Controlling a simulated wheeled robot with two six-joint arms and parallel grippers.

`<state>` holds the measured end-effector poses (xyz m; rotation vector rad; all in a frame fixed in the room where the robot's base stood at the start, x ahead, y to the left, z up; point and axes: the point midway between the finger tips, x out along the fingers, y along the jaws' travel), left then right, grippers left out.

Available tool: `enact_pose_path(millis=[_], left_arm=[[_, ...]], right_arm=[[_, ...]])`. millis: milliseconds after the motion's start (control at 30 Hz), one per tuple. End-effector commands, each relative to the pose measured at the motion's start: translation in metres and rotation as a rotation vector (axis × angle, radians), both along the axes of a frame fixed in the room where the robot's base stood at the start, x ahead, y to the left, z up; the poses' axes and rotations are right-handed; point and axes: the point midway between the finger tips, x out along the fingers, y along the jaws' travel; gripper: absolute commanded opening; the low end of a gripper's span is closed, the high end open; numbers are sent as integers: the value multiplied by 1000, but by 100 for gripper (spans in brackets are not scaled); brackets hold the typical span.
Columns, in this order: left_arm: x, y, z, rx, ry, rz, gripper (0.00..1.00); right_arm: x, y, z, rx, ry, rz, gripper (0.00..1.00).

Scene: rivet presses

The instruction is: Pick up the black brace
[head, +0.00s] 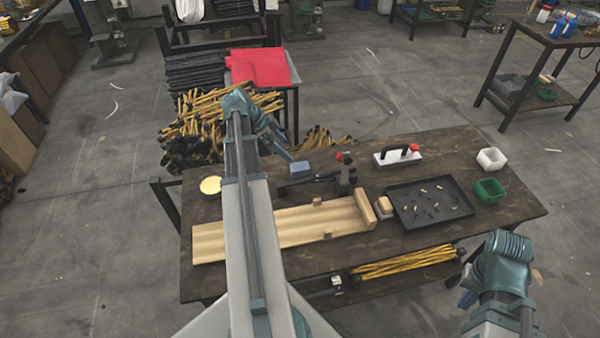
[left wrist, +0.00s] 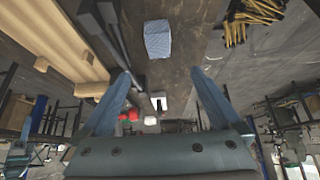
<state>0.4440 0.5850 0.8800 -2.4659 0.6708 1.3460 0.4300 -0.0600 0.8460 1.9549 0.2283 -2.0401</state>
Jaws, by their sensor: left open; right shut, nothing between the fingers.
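A long dark bar (head: 308,183) lies on the workbench behind the wooden fixture, reaching to a small press (head: 345,176). Dark bars (left wrist: 100,40) also show in the left wrist view, beside the pale wood. A stack of black bars (head: 195,75) stands behind the bench. I cannot tell for sure which of these is the black brace. My left gripper (left wrist: 160,95) is open and empty above the bench; a blue block (left wrist: 157,38) shows beyond its fingers. My right gripper (head: 467,298) is partly visible at the lower right, shut and empty, apart from the bars.
The wooden fixture (head: 285,229) takes up the bench's left part. A black tray (head: 433,220) of small parts, a white bin (head: 491,158) and a green bin (head: 489,190) are to the right. Yellow bars (head: 408,262) lie along the front. A yellow-and-black pile (head: 205,115) stands behind.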

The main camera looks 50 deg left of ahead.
Motion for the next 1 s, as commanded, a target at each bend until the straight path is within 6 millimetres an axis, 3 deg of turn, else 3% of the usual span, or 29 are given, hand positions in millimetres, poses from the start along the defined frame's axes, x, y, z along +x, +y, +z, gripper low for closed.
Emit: enact_pose_path(millis=[33,300,733,1000], left_arm=[[4,-2,-13,0,0,-1,98],[23,-14,-50,-1,0,-3,98],[31,-18,-62,0,0,1,98],[34,-22,-92,-1,0,-1,98]], right_arm=[[0,0,-13,0,0,0,0],[0,0,-50,0,0,0,0],[0,0,-62,0,0,1,0],[0,0,-92,0,0,1,0]])
